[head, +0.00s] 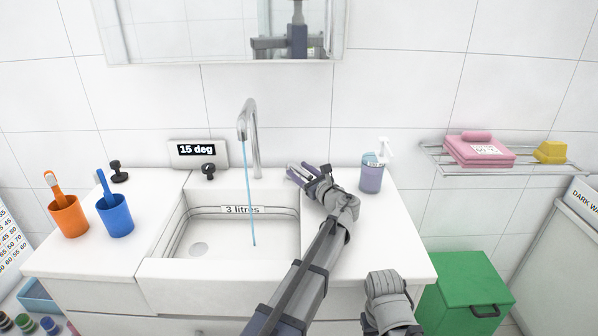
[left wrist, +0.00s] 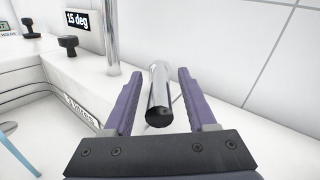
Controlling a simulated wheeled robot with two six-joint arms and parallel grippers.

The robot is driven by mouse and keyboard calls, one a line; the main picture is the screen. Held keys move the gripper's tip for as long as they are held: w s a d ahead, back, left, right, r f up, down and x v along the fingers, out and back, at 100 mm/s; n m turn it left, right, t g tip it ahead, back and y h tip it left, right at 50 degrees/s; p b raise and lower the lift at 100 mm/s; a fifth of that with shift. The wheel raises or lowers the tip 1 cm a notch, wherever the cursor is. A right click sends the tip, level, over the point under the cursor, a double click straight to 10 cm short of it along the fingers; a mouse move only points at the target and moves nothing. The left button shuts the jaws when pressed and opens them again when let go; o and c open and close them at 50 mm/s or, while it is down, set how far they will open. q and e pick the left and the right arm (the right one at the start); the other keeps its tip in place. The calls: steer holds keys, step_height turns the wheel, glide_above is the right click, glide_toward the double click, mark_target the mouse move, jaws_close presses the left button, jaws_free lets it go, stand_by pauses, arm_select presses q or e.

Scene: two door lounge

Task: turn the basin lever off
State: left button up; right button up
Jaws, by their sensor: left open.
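A chrome lever (left wrist: 159,97) points toward the camera in the left wrist view, with its dark end nearest. My left gripper (left wrist: 158,95) is open, with one purple finger on each side of the lever and gaps between. My right gripper is not in view.
A display (head: 198,152) reads "15 deg", with a black knob (head: 208,170) before it; another knob (head: 119,172) is at left. A soap bottle (head: 371,176) stands right of my gripper. Orange (head: 68,217) and blue (head: 115,217) cups stand left. A green bin (head: 465,295) is lower right.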

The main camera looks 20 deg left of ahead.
arm_select(q)
steer(key=shift+w+a, duration=0.2)
steer(key=shift+a, duration=0.1)
steer(key=shift+c, duration=0.3)
jaws_close()
stand_by(1.0)
